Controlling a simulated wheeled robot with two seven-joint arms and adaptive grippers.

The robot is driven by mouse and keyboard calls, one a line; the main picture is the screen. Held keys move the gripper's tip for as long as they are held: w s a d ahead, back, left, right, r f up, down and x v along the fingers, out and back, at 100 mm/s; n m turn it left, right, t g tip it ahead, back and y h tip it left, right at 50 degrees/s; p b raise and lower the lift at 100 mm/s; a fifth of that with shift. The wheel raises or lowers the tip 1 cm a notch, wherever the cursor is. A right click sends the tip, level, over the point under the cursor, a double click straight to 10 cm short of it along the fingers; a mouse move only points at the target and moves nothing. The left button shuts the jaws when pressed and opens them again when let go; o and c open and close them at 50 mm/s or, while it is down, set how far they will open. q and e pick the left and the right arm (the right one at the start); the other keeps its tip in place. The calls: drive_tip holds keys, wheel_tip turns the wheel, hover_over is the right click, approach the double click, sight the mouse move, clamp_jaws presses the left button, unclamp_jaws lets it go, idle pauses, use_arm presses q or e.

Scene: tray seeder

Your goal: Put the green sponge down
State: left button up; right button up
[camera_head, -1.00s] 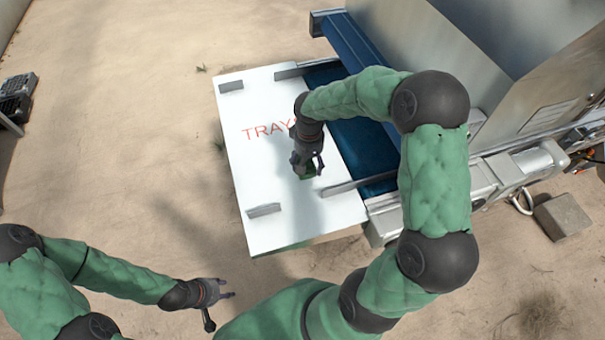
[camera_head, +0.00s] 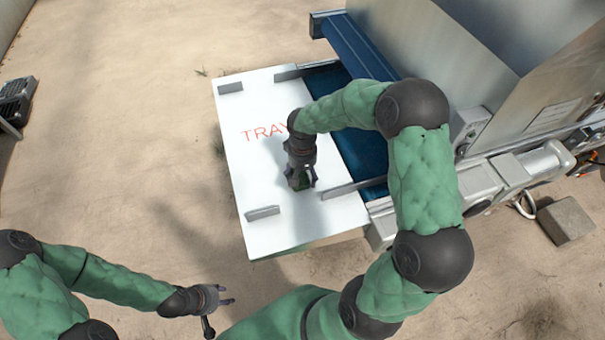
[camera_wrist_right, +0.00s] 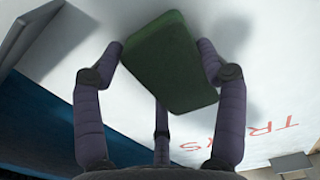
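The green sponge (camera_wrist_right: 165,62) is between the fingers of my right gripper (camera_wrist_right: 160,55), which touch it on both sides in the right wrist view. In the head view this gripper (camera_head: 300,185) is over the lower middle of the white table (camera_head: 262,180) marked with red letters, and it mostly hides the sponge. Shadows suggest the sponge is close above the white top; I cannot tell if it touches. My left gripper (camera_head: 222,302) is empty, its fingers apart, below the table's near edge in the picture.
Grey metal guides stand on the white top, one at the lower left (camera_head: 263,212) and one at the upper left (camera_head: 230,87). A blue conveyor belt (camera_head: 357,150) and the metal machine lie to the right. The left part of the table is clear.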

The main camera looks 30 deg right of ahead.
sight(302, 174)
drive_tip(key=o, duration=0.3)
drive_tip(key=shift+r+p, duration=0.3)
drive_tip(key=shift+r, duration=0.25)
wheel_tip(302, 174, up, 11)
drive_tip(key=p, duration=0.3)
drive_tip(key=shift+w+r, duration=0.1)
